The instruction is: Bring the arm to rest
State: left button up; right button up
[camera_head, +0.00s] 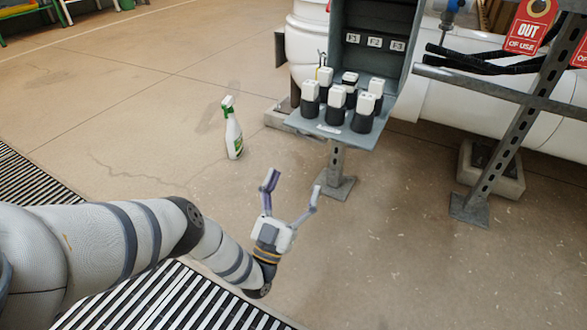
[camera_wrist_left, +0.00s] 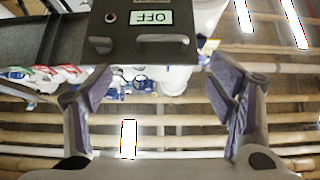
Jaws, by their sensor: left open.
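My left arm (camera_head: 150,230) reaches in from the left in the head view and is bent at the elbow. My left gripper (camera_head: 292,182) is open and empty, its two fingers spread and pointing up and away. It is in front of the grey shelf and apart from it. My right gripper is not in view.
A grey shelf (camera_head: 300,125) on a post holds several black-and-white parts (camera_head: 336,105). A spray bottle (camera_head: 232,130) stands on the floor. A large white pipe (camera_head: 490,105), a slotted metal frame (camera_head: 505,135) and an "OUT OF USE" tag (camera_head: 530,27) are at right. The floor in front is clear.

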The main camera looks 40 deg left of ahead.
pick_arm(q)
jog(key=shift+d, duration=0.1)
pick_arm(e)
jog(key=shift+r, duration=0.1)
